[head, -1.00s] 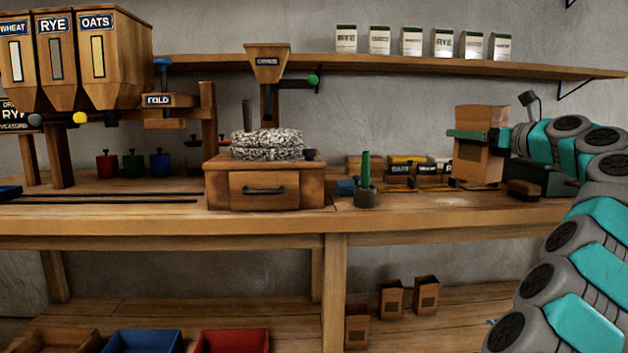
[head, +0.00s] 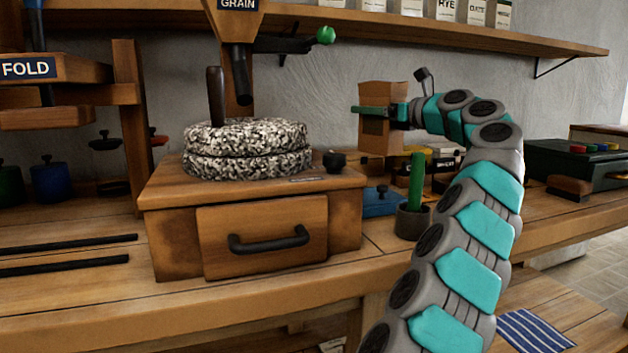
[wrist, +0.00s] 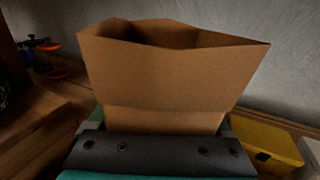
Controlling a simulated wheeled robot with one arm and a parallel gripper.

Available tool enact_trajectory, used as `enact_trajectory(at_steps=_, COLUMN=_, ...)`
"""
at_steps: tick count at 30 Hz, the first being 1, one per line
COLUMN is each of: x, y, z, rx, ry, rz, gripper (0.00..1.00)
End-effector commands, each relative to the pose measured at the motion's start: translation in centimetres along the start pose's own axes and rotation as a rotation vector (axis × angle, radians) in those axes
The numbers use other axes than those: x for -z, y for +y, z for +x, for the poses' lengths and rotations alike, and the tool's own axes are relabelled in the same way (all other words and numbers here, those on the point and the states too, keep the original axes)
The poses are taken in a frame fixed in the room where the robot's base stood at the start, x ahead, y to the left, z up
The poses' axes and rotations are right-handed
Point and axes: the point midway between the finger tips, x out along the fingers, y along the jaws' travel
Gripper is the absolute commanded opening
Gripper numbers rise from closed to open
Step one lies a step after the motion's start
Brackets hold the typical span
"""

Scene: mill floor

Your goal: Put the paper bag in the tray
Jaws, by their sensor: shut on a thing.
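The paper bag (head: 382,95) is brown, upright and open at the top. My gripper (head: 375,111) is shut on it at mid-height and holds it above the right part of the bench, in front of the wall. In the wrist view the bag (wrist: 165,75) fills the middle, its mouth open, with the dark gripper body below it. The green fingers show in part at its sides. I cannot make out a tray for certain in the current views.
A wooden mill (head: 170,225) with a drawer and speckled millstones stands left of my arm. A dark pot with a green handle (head: 415,205) and a blue item (head: 382,203) stand beside it. A dark green box (head: 575,165) is at right. A yellow box (wrist: 262,147) shows in the wrist view.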

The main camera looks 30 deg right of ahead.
Motion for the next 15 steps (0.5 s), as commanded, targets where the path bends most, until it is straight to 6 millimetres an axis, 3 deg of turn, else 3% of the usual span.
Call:
enact_trajectory(at_steps=6, x=4.2, y=0.0, z=-0.1, rx=-0.001, ry=-0.004, rz=0.001, gripper=0.28)
enact_trajectory(at_steps=15, x=6.5, y=0.1, z=0.0, rx=-0.003, ry=0.000, rz=0.003, gripper=0.28)
